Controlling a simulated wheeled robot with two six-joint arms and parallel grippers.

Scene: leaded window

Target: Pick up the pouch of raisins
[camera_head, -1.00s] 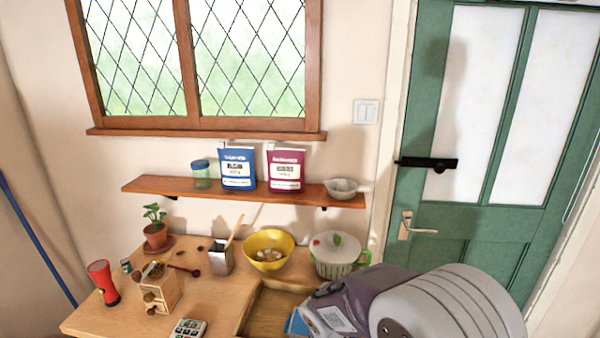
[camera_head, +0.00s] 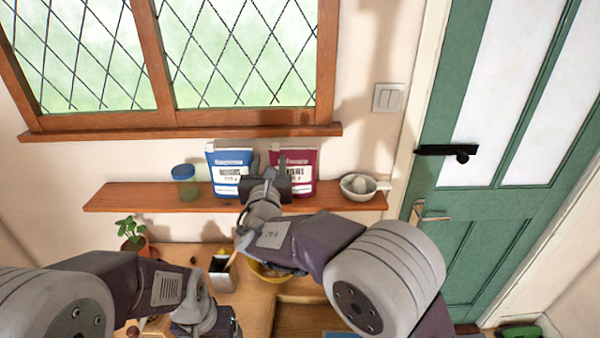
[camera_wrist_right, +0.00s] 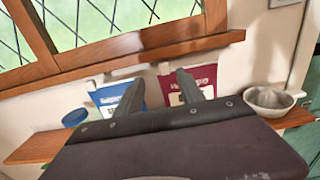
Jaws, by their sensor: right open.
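Two pouches stand upright side by side on the wooden wall shelf: a blue and white pouch (camera_head: 228,164) and a dark red and white pouch (camera_head: 302,160). Their print is too blurred to tell which holds raisins. My right gripper (camera_head: 269,165) is open and empty in front of the shelf, pointing at the pouches. In the right wrist view, one finger overlaps the blue pouch (camera_wrist_right: 108,97) and the other overlaps the red pouch (camera_wrist_right: 203,77); contact cannot be told. My left gripper (camera_head: 212,324) is low at the bottom edge, its fingers hidden or cut off.
On the shelf (camera_head: 135,198), a blue-lidded jar (camera_head: 185,184) stands left of the pouches and a pale citrus squeezer (camera_head: 359,186) right. The window sill (camera_head: 180,133) juts out above. Below, the table holds a plant (camera_head: 133,235), a metal pot (camera_head: 222,275) and a yellow bowl.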

